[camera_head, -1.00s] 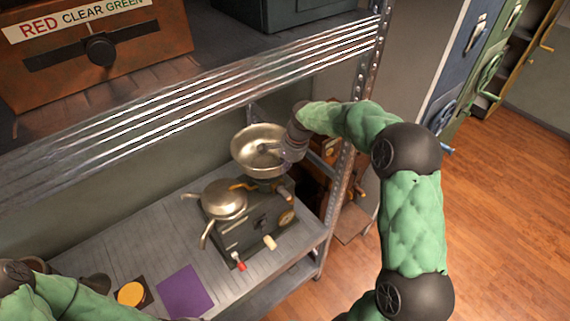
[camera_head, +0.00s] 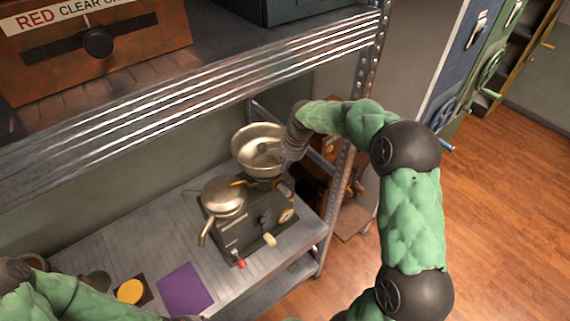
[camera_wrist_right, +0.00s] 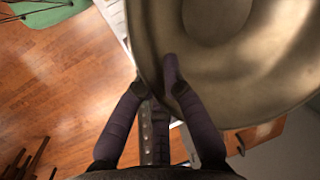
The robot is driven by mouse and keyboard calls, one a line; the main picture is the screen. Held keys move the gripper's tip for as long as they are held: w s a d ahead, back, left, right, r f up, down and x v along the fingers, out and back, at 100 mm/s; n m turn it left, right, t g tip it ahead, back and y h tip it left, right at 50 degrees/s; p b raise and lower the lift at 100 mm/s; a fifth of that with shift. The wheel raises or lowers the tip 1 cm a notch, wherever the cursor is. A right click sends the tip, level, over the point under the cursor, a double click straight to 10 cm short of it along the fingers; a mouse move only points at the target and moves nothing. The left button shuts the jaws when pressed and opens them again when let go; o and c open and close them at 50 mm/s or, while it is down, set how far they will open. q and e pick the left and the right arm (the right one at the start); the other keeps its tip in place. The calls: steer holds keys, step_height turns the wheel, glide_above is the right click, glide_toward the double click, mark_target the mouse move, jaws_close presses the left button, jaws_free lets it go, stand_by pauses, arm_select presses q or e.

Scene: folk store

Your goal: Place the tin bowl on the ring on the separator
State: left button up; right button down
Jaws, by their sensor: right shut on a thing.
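The tin bowl (camera_head: 258,138) is wide, shiny and metal. It is over the back part of the dark separator (camera_head: 250,222), which stands on the grey shelf. My right gripper (camera_head: 285,153) is shut on the bowl's right rim. In the right wrist view the bowl (camera_wrist_right: 230,60) fills the upper right, and the fingers of my right gripper (camera_wrist_right: 170,90) are at its edge. The ring is hidden under the bowl, and I cannot tell whether the bowl touches it. My left arm shows at the lower left, but its gripper is not clearly visible.
A lidded metal pan (camera_head: 222,197) with spouts sits on the separator's left part. A purple sheet (camera_head: 185,289) and a yellow disc (camera_head: 130,291) lie on the shelf in front. A perforated metal post (camera_head: 357,150) stands just behind my right arm. The upper shelf overhangs the back.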

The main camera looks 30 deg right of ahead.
steer(key=shift+f, duration=0.1)
steer(key=c, duration=1.3)
jaws_free()
steer(key=shift+o, duration=0.2)
steer(key=shift+s+f, duration=0.1)
steer(key=v, duration=1.2)
